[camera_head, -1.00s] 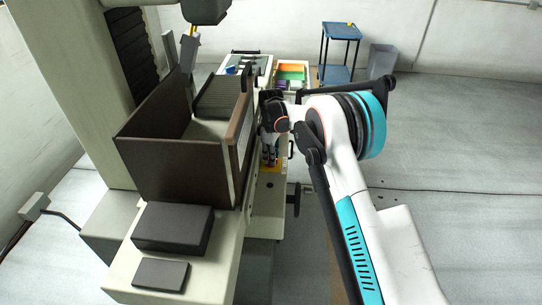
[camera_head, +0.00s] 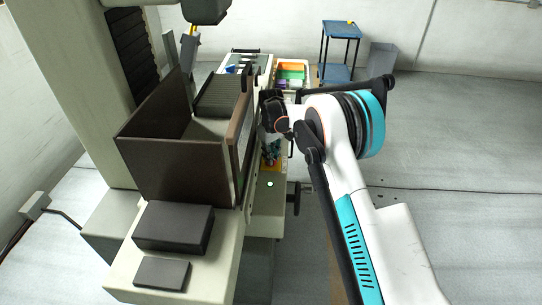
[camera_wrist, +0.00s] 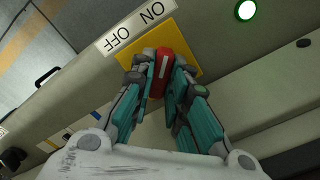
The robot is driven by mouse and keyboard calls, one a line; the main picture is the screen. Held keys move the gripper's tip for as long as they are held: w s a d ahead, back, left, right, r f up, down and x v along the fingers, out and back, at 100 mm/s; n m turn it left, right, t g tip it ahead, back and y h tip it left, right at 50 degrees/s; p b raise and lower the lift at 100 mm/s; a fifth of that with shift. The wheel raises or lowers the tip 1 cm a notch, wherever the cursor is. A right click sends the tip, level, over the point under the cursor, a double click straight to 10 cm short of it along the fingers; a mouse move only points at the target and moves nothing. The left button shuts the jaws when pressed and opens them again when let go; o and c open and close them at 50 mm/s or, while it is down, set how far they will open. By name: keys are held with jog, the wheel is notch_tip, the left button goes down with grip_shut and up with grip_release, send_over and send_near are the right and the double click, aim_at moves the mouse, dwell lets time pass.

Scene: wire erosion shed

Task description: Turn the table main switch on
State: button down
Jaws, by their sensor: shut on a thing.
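The main switch has a red handle (camera_wrist: 162,58) with a white stripe, on a yellow plate (camera_wrist: 188,42). A white label (camera_wrist: 132,26) beside the plate reads ON and OFF. My gripper (camera_wrist: 164,84) is shut on the red handle, with a teal finger on each side of it; the handle's lower part is between the fingers. A round lamp (camera_wrist: 246,10) near the switch glows green and also shows lit in the head view (camera_head: 270,184). In the head view my gripper (camera_head: 271,150) is at the yellow plate (camera_head: 275,167), and the handle is mostly hidden.
The machine's brown tank (camera_head: 165,160) stands just left of my gripper. A black knob (camera_head: 295,198) sticks out near the lamp. A tray with coloured boxes (camera_head: 292,75) and a blue trolley (camera_head: 338,50) are farther back. The floor on the right is clear.

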dwell(0.3)
jog(key=c, duration=1.6)
grip_release()
jog(key=shift+o, duration=0.2)
notch_tip(320, 180, up, 12)
